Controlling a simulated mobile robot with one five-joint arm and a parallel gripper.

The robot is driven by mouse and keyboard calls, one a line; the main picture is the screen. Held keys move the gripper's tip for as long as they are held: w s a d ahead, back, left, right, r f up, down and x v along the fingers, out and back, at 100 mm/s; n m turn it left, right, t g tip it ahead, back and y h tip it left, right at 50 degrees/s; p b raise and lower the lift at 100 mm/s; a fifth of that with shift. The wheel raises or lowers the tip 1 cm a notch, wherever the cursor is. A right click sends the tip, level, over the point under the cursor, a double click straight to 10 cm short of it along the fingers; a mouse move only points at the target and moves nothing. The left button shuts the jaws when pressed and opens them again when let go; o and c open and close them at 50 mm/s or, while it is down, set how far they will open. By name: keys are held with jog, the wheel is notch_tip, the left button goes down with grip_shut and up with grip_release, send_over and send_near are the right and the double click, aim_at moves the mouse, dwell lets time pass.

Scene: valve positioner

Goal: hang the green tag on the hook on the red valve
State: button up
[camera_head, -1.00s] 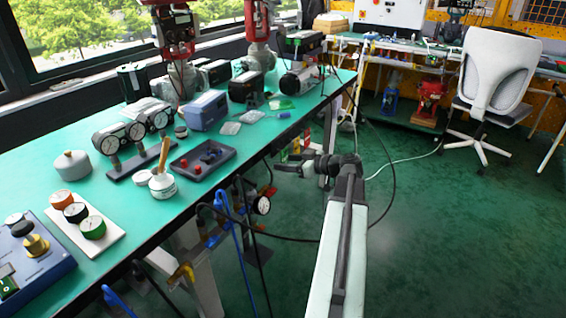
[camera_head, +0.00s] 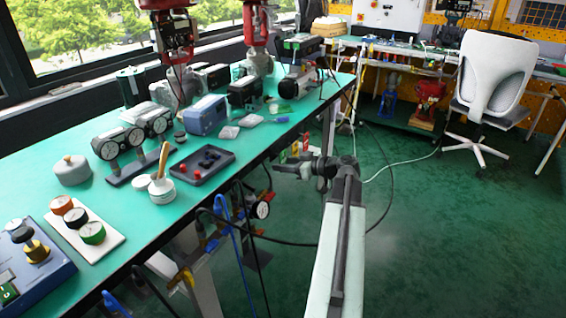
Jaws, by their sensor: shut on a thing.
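My gripper (camera_head: 280,167) is at the end of my arm, just off the front edge of the green bench. It is seen small and from behind, with its jaws shut. A small green tag (camera_head: 284,157) shows at the jaws; its contact with them is too small to make out. Yellow and red tags (camera_head: 300,146) show just behind it. Red valve bodies stand at the back of the bench, one at left (camera_head: 172,35) and one farther right (camera_head: 257,25). I cannot make out a hook on either.
The green bench (camera_head: 115,192) holds gauges (camera_head: 108,148), a blue box (camera_head: 204,115), a dark tray (camera_head: 203,165) and a white jar (camera_head: 161,190). Pipes and cables (camera_head: 235,225) hang below its front edge. The floor (camera_head: 440,230) at right is clear up to the white chair (camera_head: 493,80).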

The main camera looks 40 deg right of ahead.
jog(key=shift+s+r, duration=0.1)
dwell(0.3)
jog(key=shift+s+d+r, duration=0.1)
jog(key=shift+s+d, duration=0.1)
jog(key=shift+s, duration=0.6)
jog(key=shift+s+d+f, duration=0.1)
jog(key=shift+s+d, duration=0.1)
jog(key=shift+s, duration=0.55)
jog(key=shift+s+d+r, duration=0.1)
jog(key=shift+s+d, duration=0.1)
jog(key=shift+s, duration=0.6)
